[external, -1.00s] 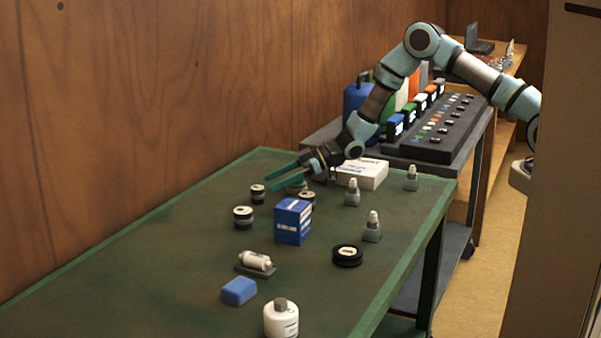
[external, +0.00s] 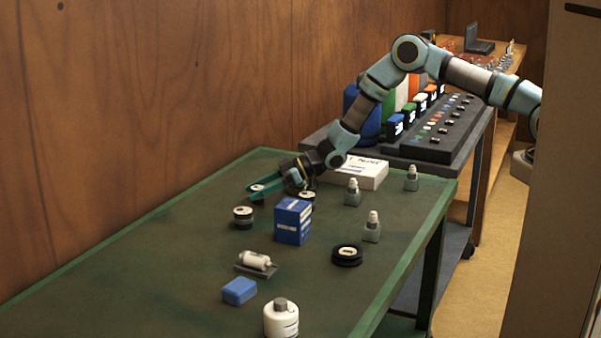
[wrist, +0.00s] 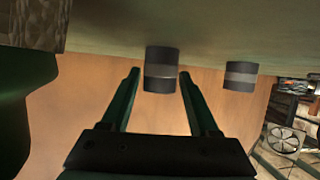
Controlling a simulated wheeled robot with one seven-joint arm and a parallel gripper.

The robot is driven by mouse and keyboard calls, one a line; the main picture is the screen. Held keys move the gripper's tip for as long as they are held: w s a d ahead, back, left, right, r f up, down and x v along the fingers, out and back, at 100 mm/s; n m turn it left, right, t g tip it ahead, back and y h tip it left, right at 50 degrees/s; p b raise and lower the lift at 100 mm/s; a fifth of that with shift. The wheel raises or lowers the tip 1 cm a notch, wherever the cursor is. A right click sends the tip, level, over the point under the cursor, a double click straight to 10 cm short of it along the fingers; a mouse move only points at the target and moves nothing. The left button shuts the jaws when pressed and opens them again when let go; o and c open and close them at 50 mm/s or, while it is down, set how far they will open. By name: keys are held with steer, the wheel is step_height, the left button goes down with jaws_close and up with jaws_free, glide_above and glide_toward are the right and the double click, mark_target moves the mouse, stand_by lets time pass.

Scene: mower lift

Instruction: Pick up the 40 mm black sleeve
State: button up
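Several short dark sleeves with light bands stand on the green table. One black sleeve (external: 258,188) is at my gripper (external: 254,194) in the external view. In the wrist view this sleeve (wrist: 162,72) sits between the two fingertips of my gripper (wrist: 160,73), with a visible gap on each side. My gripper is open and low over the table. Another sleeve (external: 243,217) stands nearer the camera, and one more (external: 307,196) is to the right, partly behind the blue box. A second sleeve (wrist: 240,76) shows right of the fingers in the wrist view. Sizes cannot be read.
A blue box (external: 292,222) stands close to the sleeves. A white box (external: 360,174) lies behind my gripper. The table's left part is clear.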

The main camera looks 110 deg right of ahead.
jaws_close()
steer(key=shift+r, duration=0.1)
stand_by(0.6)
